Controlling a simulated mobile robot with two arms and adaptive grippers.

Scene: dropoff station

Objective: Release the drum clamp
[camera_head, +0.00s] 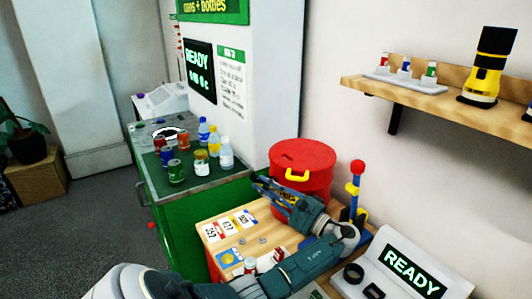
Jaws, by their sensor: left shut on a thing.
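A red drum (307,156) with a yellow handle on its lid edge stands at the back of the wooden bench. An upright blue and yellow post with a red knob (357,167), which looks like the drum clamp, stands just right of the drum. Its lower part is partly hidden by my arm. My left gripper (264,186) is in front of the drum, left of the post, pointing up and left. It is shut on a small dark blue and yellow thing (270,188) that is hard to make out. My right gripper is not in view.
Bottles and cans stand on the green counter (207,186) at left. Number cards (230,226) and small containers (250,265) lie on the bench near my left arm. A READY console (412,271) is at lower right. A wall shelf (430,96) holds a black and yellow lamp-like object (487,72).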

